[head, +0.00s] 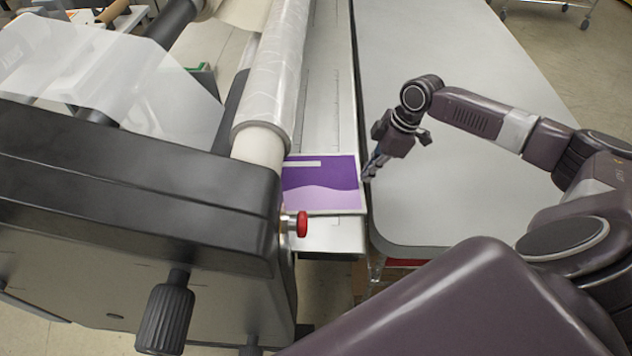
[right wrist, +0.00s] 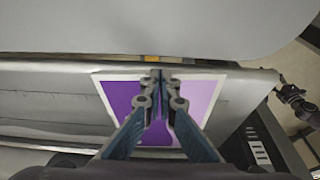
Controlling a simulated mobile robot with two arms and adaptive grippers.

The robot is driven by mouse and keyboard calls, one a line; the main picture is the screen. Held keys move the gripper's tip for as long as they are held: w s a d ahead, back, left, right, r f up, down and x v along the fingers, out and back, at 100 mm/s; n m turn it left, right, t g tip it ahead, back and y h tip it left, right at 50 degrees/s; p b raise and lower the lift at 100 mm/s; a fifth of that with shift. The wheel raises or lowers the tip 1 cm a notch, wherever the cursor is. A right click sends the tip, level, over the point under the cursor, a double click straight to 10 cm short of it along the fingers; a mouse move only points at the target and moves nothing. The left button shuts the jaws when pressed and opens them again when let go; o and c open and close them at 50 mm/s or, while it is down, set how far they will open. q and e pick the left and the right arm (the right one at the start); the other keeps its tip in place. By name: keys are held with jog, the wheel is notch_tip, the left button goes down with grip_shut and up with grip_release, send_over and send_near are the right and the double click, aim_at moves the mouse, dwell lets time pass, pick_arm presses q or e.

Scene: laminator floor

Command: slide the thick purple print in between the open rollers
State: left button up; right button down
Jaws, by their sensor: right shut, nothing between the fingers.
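The thick purple print (head: 320,182), dark and light purple with a pale border, lies flat on the metal feed table (head: 335,237). Its left edge is beside the film-wrapped roller (head: 272,75) and the black end housing; I cannot tell if it reaches between the rollers. My right gripper (head: 370,174) is shut and empty at the print's right edge. In the right wrist view its fingertips (right wrist: 160,88) are together over the print (right wrist: 203,98); contact is unclear. A dark part of my left arm, seemingly its gripper (right wrist: 292,94), shows at the right edge there.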

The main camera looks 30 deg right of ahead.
aim_at(346, 188)
jog(key=shift+f, duration=0.65)
dwell(0.8)
jog(key=shift+s, duration=0.1)
jog(key=shift+d+p, duration=0.2)
jog(key=shift+p, duration=0.1)
jog(key=shift+s, duration=0.1)
jog(key=shift+s, duration=0.1)
jog(key=shift+s+a+p, duration=0.65)
jog(key=shift+s+p, duration=0.25)
jog(key=shift+p, duration=0.1)
jog(key=shift+w+a+p, duration=0.1)
jog(key=shift+a+p, duration=0.1)
jog(key=shift+p, duration=0.15)
jog(key=shift+w+a+p, duration=0.15)
jog(key=shift+w+a, duration=0.25)
jog(key=shift+a, duration=0.3)
jog(key=shift+w+a+p, duration=0.15)
jog(key=shift+w+a, duration=0.25)
jog(key=shift+a, duration=0.3)
jog(key=shift+w+a+p, duration=0.15)
jog(key=shift+w+a, duration=0.25)
jog(key=shift+a, duration=0.3)
